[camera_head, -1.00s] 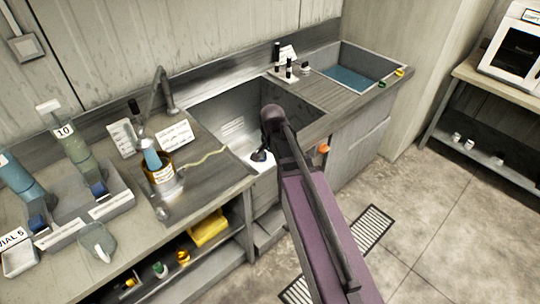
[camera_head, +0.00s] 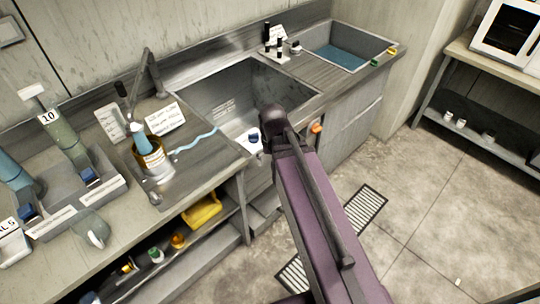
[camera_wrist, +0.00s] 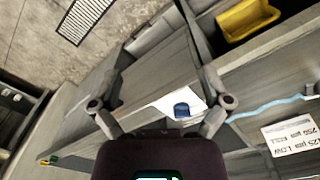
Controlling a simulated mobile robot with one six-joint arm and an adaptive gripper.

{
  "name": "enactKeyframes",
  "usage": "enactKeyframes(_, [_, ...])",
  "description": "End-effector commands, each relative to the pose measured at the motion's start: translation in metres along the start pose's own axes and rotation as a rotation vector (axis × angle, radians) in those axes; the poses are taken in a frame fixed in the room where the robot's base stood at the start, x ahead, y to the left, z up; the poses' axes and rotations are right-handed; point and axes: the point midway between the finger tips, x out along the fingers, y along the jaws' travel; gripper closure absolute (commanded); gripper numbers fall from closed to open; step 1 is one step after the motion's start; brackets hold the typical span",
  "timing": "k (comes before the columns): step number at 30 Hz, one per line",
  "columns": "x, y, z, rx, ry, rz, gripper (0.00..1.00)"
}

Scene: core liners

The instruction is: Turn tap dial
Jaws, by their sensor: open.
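A dark blue dial (camera_head: 253,137) sits on a small white panel (camera_head: 243,143) at the front edge of the sink. In the wrist view the dial (camera_wrist: 181,110) and its white panel (camera_wrist: 165,101) show between my fingers, right of the middle, with a visible gap to both. My gripper (camera_wrist: 162,98) is open and empty. In the head view my purple arm reaches up from the bottom, and its dark end lies just right of the dial; the fingers are hidden there. A grey tap (camera_head: 152,72) stands on the counter left of the sink.
An orange knob (camera_head: 316,128) is on the counter front to the right. A yellow tray (camera_head: 202,211) lies on the shelf below.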

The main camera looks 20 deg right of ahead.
Motion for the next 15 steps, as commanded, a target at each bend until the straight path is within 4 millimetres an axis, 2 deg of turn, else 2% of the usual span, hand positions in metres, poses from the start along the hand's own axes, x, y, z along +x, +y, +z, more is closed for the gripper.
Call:
enactKeyframes(6, [0.003, 0.003, 0.014, -0.096, 0.0, 0.0, 0.03])
enactKeyframes(15, [0.003, 0.003, 0.017, -0.135, 0.0, 0.0, 0.03])
